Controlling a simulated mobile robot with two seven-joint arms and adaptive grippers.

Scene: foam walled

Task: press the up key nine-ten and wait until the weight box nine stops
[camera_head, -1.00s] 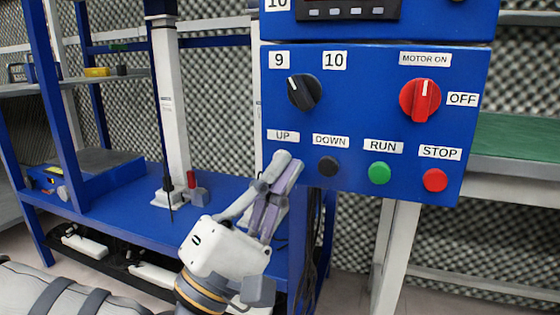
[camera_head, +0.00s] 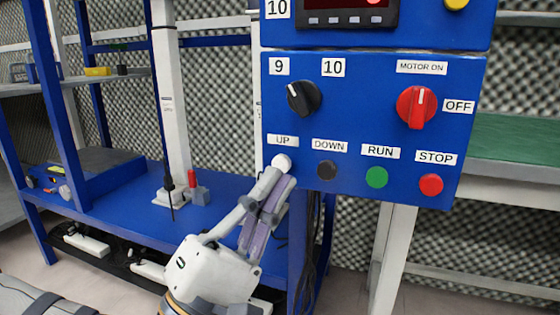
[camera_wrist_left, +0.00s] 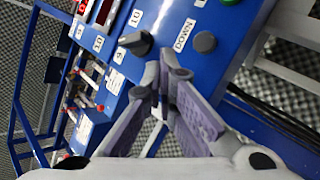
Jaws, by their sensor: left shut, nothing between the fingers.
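The blue control panel (camera_head: 360,120) fills the upper middle of the head view. A round white key (camera_head: 281,162) sits under the UP label (camera_head: 283,141). My left gripper (camera_head: 281,179) is shut and empty, its fingertips at the lower edge of this key; whether they touch it I cannot tell. In the left wrist view the fingertips (camera_wrist_left: 164,74) hide the key. The black selector knob (camera_head: 303,98) is turned toward the 9 label (camera_head: 279,66). I cannot make out a box marked nine. My right gripper is out of view.
The dark DOWN key (camera_head: 327,170), green RUN key (camera_head: 376,177) and red STOP key (camera_head: 430,184) lie to the right. A red MOTOR ON knob (camera_head: 417,107) is above. A blue bench (camera_head: 130,210) and white column (camera_head: 172,110) stand left. Cables hang below the panel.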

